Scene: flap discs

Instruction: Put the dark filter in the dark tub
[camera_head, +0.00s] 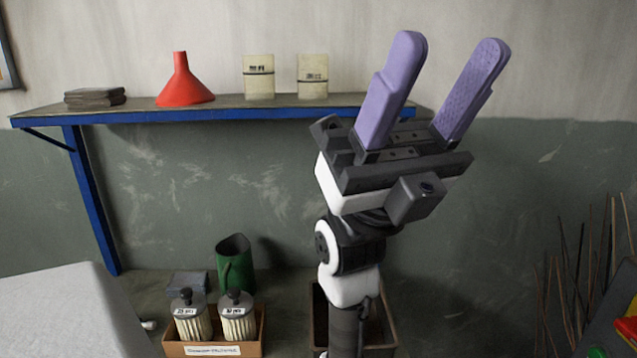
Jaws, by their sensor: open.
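My gripper (448,90) is raised in front of the wall, its two purple fingers pointing up and spread apart, with nothing between them. Two filters with dark caps and pale pleated sides, a left one (192,322) and a right one (237,320), stand upright in a low cardboard box (212,350) at the lower left. I cannot tell which one is the dark filter. A dark brownish open container (386,328), possibly the dark tub, stands to their right. My arm hides its middle, so its contents do not show. My gripper is far above all of these.
A blue-edged shelf (250,115) carries a red funnel (182,85), two cream boxes and a dark flat stack. A green jug (235,265) stands behind the filters. A pale grey surface (60,310) is at the left. Thin rods (585,270) stand at the right.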

